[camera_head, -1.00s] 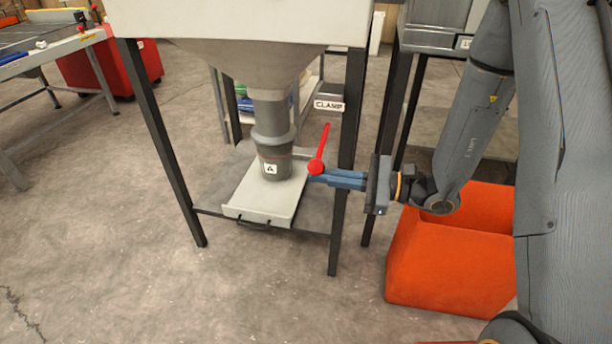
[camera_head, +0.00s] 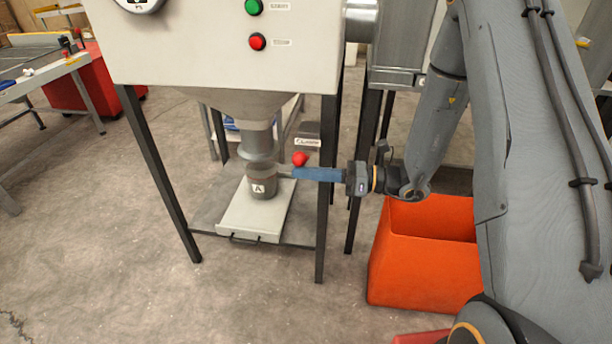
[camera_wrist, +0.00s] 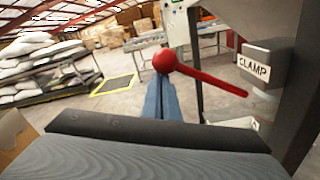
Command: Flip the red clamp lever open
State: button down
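The red clamp lever (camera_wrist: 212,82) shows in the wrist view as a round red ball with a thin rod running right and slightly down towards the CLAMP sign (camera_wrist: 254,68). In the head view only its red ball (camera_head: 300,159) shows clearly, beside the grey spout (camera_head: 260,150) under the hopper. My gripper (camera_head: 295,173) reaches in from the right, its blue fingers together, just below the ball. In the wrist view my gripper (camera_wrist: 162,82) has its fingertips at the ball's lower side. Whether they touch it, I cannot tell. The ball is not clearly between the fingers.
A container labelled A (camera_head: 263,187) stands under the spout on a pale tray (camera_head: 235,222). A dark frame leg (camera_head: 327,215) stands close to my gripper. An orange bin (camera_head: 410,282) is below my arm. The floor at front left is clear.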

jog(key=shift+w+r, duration=0.2)
jog(key=shift+r, duration=0.25)
jog(key=shift+w+r, duration=0.15)
notch_tip(320, 180, down, 4)
jog(key=s+a+b, duration=0.1)
jog(key=s+a, duration=0.1)
jog(key=b+v, duration=0.1)
jog(key=v, duration=0.9)
jog(key=shift+d, duration=0.25)
